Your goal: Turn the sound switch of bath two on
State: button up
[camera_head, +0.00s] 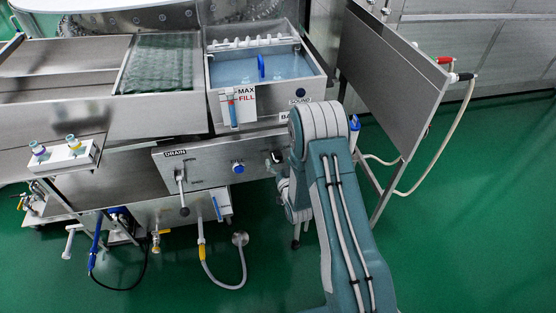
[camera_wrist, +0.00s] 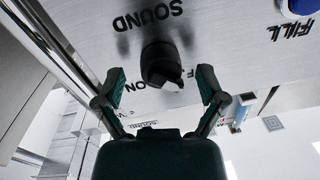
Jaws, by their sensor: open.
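In the wrist view, a black rotary sound switch (camera_wrist: 161,64) sits on a bright metal panel, with an upside-down SOUND label (camera_wrist: 148,15) near it. My gripper (camera_wrist: 161,77) is open, with one dark finger on each side of the knob. I see gaps between the fingers and the knob; how deep they reach is hard to judge. In the head view, a small black switch (camera_head: 277,157) shows on the front panel beside my arm.
The bath (camera_head: 222,73) holds blue liquid above the panel. A DRAIN lever (camera_head: 181,187) and blue knob (camera_head: 238,168) are left of my arm. A metal side panel (camera_head: 393,75) with a hose stands at right. Green floor is clear at lower right.

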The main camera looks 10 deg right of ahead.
jog(key=shift+w, duration=0.5)
jog(key=c, duration=1.2)
jog(key=shift+o, duration=0.2)
